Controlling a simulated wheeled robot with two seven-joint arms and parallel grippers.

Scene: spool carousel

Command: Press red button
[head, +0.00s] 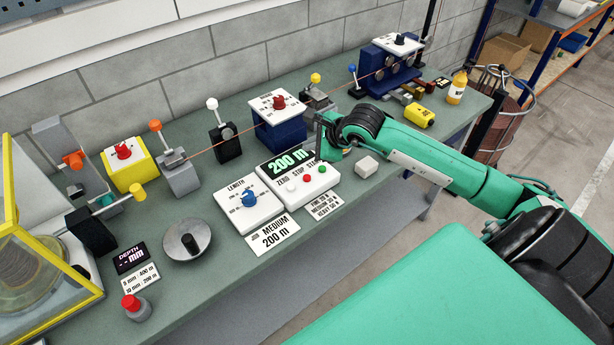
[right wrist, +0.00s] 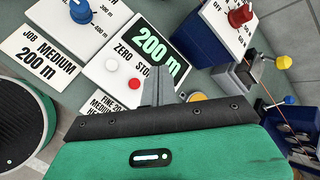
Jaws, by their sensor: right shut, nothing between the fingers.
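The control box (head: 306,198) is white with a green "200 m" display and the labels ZERO, STOP, START. Its red button (head: 307,178) sits between a white button (head: 291,187) and a green button (head: 322,168). In the right wrist view the red button (right wrist: 134,84) is just left of my right gripper's fingers (right wrist: 160,78), with the white button (right wrist: 111,65) beyond; the green one is not seen there. My right gripper (head: 320,152) is shut and empty, pointing down over the box's far right part. Contact cannot be told. My left gripper is not in view.
A LENGTH box with blue knob (head: 249,198) stands left of the control box. A blue box with red knob (head: 278,102) stands behind. A red-capped grey item (head: 131,303) stands at the front left. A wire crosses behind.

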